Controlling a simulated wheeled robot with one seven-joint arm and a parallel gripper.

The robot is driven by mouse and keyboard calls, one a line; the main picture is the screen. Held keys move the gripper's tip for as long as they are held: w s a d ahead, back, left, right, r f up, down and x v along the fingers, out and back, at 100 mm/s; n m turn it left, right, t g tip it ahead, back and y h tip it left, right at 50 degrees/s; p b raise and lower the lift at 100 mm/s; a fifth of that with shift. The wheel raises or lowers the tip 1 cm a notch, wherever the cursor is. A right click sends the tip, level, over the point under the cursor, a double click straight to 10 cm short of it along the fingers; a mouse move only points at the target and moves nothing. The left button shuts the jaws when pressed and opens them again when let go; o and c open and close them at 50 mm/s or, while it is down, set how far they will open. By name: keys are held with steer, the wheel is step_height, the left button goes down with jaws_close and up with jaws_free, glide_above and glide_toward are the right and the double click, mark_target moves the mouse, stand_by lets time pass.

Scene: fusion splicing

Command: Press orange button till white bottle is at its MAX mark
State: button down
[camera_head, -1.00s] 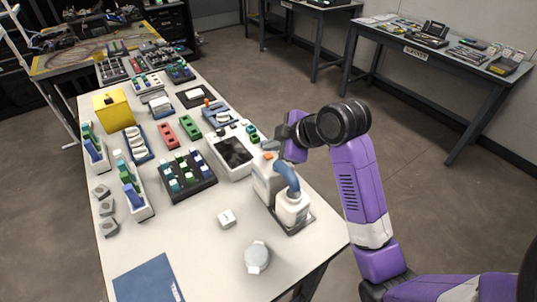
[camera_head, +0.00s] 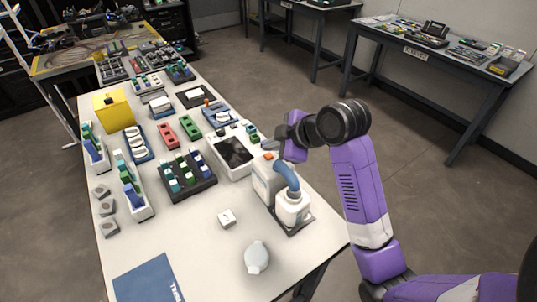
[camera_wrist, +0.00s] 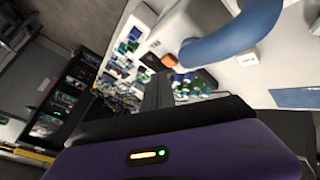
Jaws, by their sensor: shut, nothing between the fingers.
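A white dispenser (camera_head: 264,181) stands at the table's right edge, with the orange button (camera_head: 268,156) on its top. A blue curved tube (camera_head: 288,177) runs from it down to the white bottle (camera_head: 292,211), which stands upright on a dark tray (camera_head: 301,228). The bottle's MAX mark and liquid level are too small to read. My gripper (camera_head: 273,147) is shut and empty, just above and beside the button; I cannot tell whether it touches. In the wrist view, the dark fingers (camera_wrist: 158,92) point toward the orange button (camera_wrist: 169,61), beside the blue tube (camera_wrist: 235,36).
A white-framed device with a dark screen (camera_head: 235,151) lies left of the dispenser. A small white cube (camera_head: 226,217) and a round pale lid (camera_head: 257,256) lie in front. Racks with coloured blocks (camera_head: 188,175) fill the table's left. The table's near middle is mostly clear.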

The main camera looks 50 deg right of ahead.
mark_target(271, 157)
steer(key=shift+f, duration=0.15)
steer(key=shift+f+b, duration=0.25)
steer(key=shift+b, duration=0.05)
steer(key=shift+f+b, duration=0.35)
steer(key=shift+f, duration=0.15)
stand_by(0.8)
steer(key=shift+r, duration=0.1)
steer(key=shift+r+p, duration=0.8)
steer(key=shift+r, duration=0.15)
step_height(271, 157, up, 5)
steer(key=p, duration=0.4)
stand_by(1.0)
